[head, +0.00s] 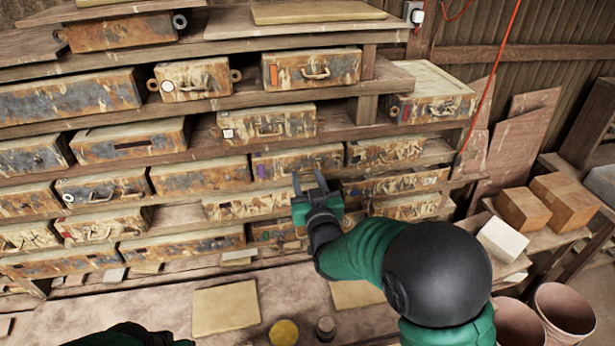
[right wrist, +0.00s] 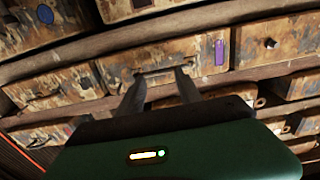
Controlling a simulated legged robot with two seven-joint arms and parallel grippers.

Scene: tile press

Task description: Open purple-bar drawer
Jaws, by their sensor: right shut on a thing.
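The purple-bar drawer (head: 283,166) has a rusty, mottled front with a small upright purple bar (head: 259,168) at its left end in the head view. In the right wrist view the purple bar (right wrist: 219,52) appears right of the drawer's handle (right wrist: 157,74). My right gripper (head: 309,179) is at the front of this drawer. In the right wrist view its two fingers (right wrist: 160,82) reach the handle and are shut on it. The fingers hide part of the handle in the head view. My left gripper is not in view.
Similar rusty drawers with other marks fill the wooden shelves around it, including one just below (head: 273,231). A wooden bench (head: 285,280) below carries a yellowish tile (head: 225,308) and a yellow-topped pot (head: 284,332). Boxes (head: 523,210) and buckets (head: 563,312) stand at the right.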

